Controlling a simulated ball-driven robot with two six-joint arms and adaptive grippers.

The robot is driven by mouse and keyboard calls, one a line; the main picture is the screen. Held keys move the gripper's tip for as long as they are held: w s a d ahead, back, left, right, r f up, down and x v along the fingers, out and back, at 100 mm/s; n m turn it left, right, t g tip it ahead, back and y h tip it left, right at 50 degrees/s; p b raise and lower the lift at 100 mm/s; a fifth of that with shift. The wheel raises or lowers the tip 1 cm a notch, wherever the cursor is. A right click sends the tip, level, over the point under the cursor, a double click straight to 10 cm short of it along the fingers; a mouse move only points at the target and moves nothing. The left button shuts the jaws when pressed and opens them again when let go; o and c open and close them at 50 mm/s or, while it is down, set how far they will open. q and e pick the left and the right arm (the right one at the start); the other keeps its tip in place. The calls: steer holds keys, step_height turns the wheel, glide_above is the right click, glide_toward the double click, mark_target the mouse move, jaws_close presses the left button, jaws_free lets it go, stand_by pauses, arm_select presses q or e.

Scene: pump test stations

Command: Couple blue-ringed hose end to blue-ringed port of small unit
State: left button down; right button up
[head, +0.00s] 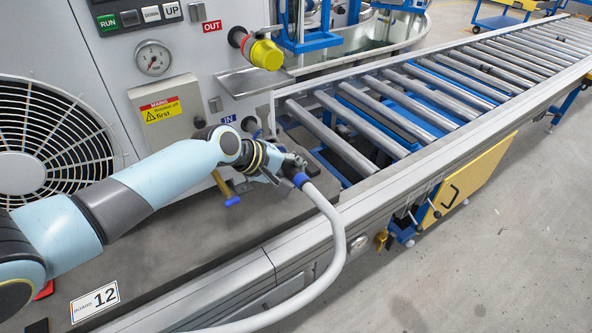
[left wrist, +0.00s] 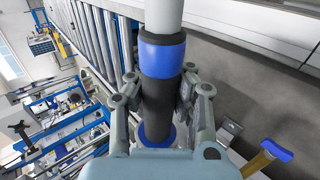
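My left gripper (head: 290,167) has its fingers closed around the dark end of the grey hose (head: 335,235). In the left wrist view the gripper (left wrist: 160,100) grips the black hose end (left wrist: 160,95) from both sides. A blue ring (left wrist: 163,57) sits on the hose above the fingers, and another blue band (left wrist: 148,138) shows lower down, partly hidden. The unit (head: 190,50) has a dark stub port (head: 250,125) beside the blue IN label (head: 229,119); my wrist partly hides this area. The hose end appears apart from it. My right gripper is not in view.
A yellow-capped port (head: 264,54) sticks out by the OUT label. A blue-handled valve (head: 232,201) hangs below my forearm. A roller conveyor (head: 400,110) runs to the right, with its rail close to the hose. The floor at lower right is clear.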

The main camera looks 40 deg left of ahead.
arm_select(q)
steer(key=shift+w+a+b, duration=0.25)
steer(key=shift+a, duration=0.35)
steer(key=shift+w+a+b, duration=0.2)
steer(key=shift+w+a, duration=0.05)
steer(key=shift+a, duration=0.35)
stand_by(1.5)
steer(key=c, duration=1.2)
jaws_free()
steer(key=shift+s, duration=0.1)
steer(key=shift+s+a+r, duration=0.1)
steer(key=shift+s+a, duration=0.05)
steer(key=v, duration=1.1)
steer(key=shift+r, duration=0.25)
steer(key=shift+s, duration=0.15)
